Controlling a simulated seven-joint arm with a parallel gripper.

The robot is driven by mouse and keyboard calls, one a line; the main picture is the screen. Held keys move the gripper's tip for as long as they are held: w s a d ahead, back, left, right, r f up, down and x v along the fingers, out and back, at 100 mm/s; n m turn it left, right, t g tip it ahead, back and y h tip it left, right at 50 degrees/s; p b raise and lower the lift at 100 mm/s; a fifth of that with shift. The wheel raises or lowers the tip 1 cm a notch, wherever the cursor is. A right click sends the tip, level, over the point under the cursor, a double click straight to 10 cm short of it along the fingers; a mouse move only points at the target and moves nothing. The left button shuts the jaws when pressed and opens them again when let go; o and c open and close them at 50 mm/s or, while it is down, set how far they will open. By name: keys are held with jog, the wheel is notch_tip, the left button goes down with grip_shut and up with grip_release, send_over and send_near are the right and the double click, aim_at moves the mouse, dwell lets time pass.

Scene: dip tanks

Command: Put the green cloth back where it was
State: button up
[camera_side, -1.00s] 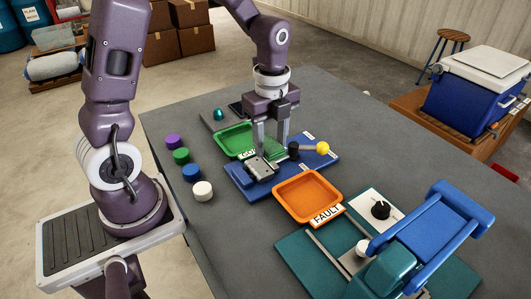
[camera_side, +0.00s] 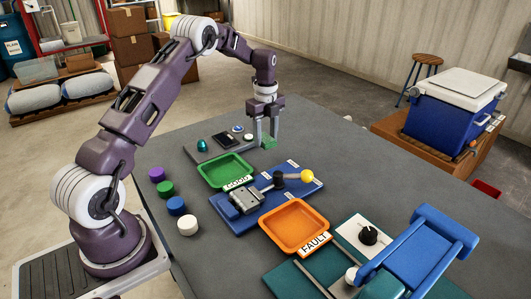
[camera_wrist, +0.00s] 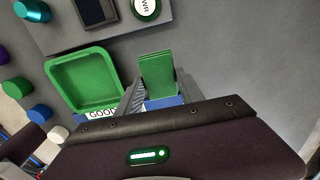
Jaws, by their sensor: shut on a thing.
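The green cloth (camera_side: 269,142) is between the fingers of my gripper (camera_side: 265,138), which is shut on it. They are at the far side of the grey table, to the right of the grey panel and behind the blue board. In the wrist view the cloth (camera_wrist: 157,72) hangs as a folded green strip between the fingers, right of the green GOOD tray. I cannot tell whether its lower edge touches the table.
The green GOOD tray (camera_side: 226,168), a blue board (camera_side: 275,197) with a clamp and yellow-knobbed lever, and the orange FAULT tray (camera_side: 295,225) stand nearer. A grey panel (camera_side: 205,152) is left of my gripper. A teal base with a blue frame (camera_side: 425,250) is front right.

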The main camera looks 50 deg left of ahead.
aim_at(266, 158)
notch_tip(266, 158, down, 5)
jog(key=shift+f, duration=0.1)
jog(key=shift+f, duration=0.2)
jog(key=o, duration=1.3)
jog(key=shift+r, duration=0.1)
